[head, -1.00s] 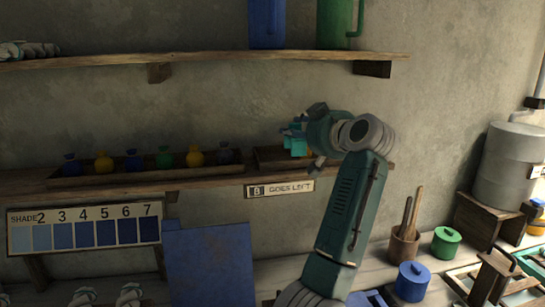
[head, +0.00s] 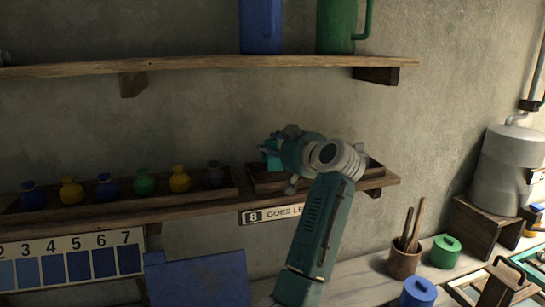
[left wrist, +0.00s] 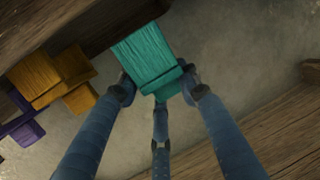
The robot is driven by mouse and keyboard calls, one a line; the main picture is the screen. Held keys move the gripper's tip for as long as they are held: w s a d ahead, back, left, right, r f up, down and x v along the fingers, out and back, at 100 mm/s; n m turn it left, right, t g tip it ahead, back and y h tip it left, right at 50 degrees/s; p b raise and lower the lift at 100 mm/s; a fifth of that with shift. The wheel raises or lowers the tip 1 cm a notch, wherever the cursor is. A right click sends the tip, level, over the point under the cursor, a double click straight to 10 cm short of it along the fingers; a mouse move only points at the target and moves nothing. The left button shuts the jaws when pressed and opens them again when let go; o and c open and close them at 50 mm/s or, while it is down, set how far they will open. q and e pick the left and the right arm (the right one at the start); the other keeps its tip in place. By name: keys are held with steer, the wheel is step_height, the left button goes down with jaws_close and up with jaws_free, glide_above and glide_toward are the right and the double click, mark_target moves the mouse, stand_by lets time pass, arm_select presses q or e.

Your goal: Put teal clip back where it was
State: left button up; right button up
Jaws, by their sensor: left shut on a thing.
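My left gripper (head: 276,158) is in front of the small wooden tray (head: 262,184) at the right end of the lower shelf. It is shut on the teal clip (head: 270,146), which shows only in part behind the gripper. In the left wrist view the teal clip (left wrist: 148,52) sits between the fingertips of my left gripper (left wrist: 158,88). An orange clip (left wrist: 62,75) and a purple clip (left wrist: 22,120) are to its left, apart from it. Whether the teal clip touches the tray cannot be told. My right gripper is not in view.
A long tray with several small pouches (head: 143,183) stands on the lower shelf to the left. A sign (head: 270,214) hangs under the shelf edge. A blue jug (head: 261,25) and green jug (head: 338,25) stand on the upper shelf. Pots and a tool cup (head: 404,258) are below right.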

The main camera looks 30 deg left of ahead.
arm_select(q)
steer(key=f, duration=0.3)
steer(key=shift+w+a+p, duration=0.1)
steer(key=shift+a+p, duration=0.15)
steer(key=shift+p, duration=0.05)
steer(key=shift+f, duration=0.3)
steer(key=shift+d, duration=0.1)
steer(key=o, duration=1.2)
steer(key=b+v, duration=0.3)
steer(key=v, duration=0.9)
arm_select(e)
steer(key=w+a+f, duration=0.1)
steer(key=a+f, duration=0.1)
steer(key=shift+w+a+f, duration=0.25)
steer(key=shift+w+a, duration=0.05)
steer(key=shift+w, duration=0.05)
